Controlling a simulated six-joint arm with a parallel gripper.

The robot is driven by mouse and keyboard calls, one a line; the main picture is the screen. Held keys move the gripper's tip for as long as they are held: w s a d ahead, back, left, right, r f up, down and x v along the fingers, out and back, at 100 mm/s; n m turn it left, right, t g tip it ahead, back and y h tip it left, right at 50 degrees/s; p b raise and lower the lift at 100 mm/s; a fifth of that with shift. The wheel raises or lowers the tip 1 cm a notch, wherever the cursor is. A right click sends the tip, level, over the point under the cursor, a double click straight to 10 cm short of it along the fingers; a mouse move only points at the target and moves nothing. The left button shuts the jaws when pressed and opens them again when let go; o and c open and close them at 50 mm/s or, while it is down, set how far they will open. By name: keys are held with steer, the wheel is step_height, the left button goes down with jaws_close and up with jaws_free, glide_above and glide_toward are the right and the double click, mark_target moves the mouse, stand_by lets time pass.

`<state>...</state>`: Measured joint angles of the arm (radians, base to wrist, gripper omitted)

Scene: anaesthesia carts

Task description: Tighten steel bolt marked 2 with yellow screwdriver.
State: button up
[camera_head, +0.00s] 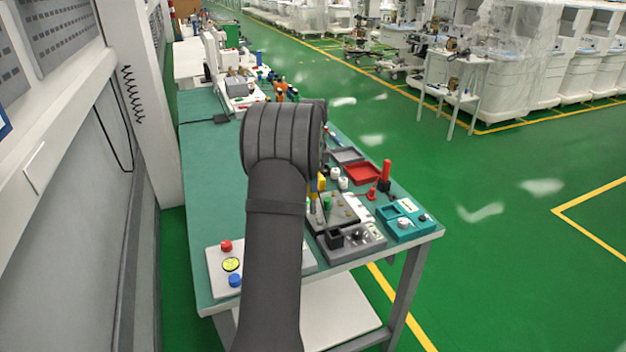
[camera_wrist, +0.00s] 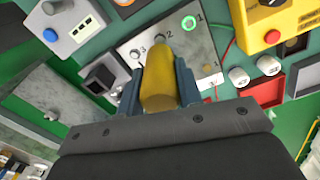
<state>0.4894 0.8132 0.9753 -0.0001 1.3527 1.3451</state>
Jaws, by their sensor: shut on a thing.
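The yellow screwdriver (camera_wrist: 160,82) is between the fingers of my gripper (camera_wrist: 158,72), which is shut on its handle. In the head view a bit of the yellow handle (camera_head: 321,183) shows just right of my arm, above the plate. The grey metal plate (camera_wrist: 200,52) has bolts marked with numbers. The steel bolt marked 2 (camera_wrist: 160,29) shows just beyond the handle in the wrist view.
White cylinders (camera_wrist: 238,76) and a yellow box with a red button (camera_wrist: 285,20) lie right of the plate. A red tray (camera_head: 363,173), a teal box (camera_head: 405,221) and a white panel (camera_head: 215,270) crowd the bench. The bench's left side (camera_head: 205,170) is clear.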

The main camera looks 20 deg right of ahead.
steer(key=shift+f, duration=0.3)
stand_by(1.1)
steer(key=shift+r, duration=3.1)
